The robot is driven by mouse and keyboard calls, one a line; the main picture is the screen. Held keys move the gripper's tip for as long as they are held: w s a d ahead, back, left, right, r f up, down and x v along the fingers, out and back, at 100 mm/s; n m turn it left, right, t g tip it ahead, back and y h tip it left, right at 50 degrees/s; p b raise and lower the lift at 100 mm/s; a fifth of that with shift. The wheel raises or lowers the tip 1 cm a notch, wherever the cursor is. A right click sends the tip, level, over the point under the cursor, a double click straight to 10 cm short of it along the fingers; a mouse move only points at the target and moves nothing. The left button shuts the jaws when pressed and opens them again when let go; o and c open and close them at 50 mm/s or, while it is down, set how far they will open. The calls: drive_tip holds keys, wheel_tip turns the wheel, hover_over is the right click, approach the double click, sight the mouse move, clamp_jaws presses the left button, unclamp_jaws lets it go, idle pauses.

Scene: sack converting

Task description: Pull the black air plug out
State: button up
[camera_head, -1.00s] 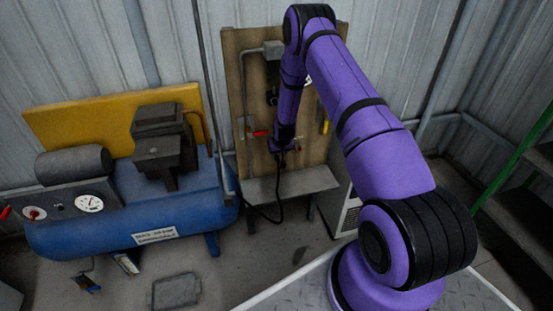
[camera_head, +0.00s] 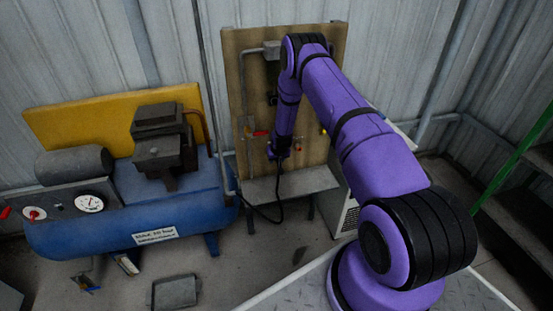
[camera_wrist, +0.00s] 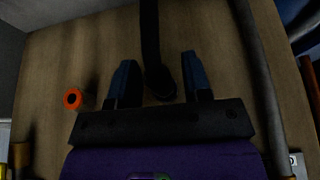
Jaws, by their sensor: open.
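My gripper (camera_head: 277,156) is low in front of the wooden board, in the head view. In the wrist view my gripper (camera_wrist: 159,72) is open, its two dark blue fingers spread apart. A black plug (camera_wrist: 160,84) shows between the fingers, near the gripper body, with bare board visible on both sides, so neither finger appears to touch it. A black hose (camera_wrist: 149,35) runs from it to the top of the wrist view. In the head view the hose (camera_head: 281,195) hangs below my gripper; the plug cannot be made out there. The socket is not clearly visible.
The wooden board (camera_head: 240,85) carries a grey pipe (camera_head: 244,95) and a red-handled valve (camera_head: 260,134). A shelf (camera_head: 310,181) lies below; a blue compressor tank (camera_head: 180,205) stands left.

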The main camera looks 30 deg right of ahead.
drive_tip(key=shift+c, duration=0.4)
clamp_jaws()
drive_tip(key=shift+s, duration=0.2)
drive_tip(key=shift+s+a, duration=0.2)
drive_tip(key=shift+s, duration=0.5)
drive_tip(key=shift+s+a, duration=0.25)
drive_tip(key=shift+s, duration=0.4)
drive_tip(key=shift+s+a, duration=0.2)
drive_tip(key=shift+s, duration=0.5)
drive_tip(key=shift+r, duration=0.1)
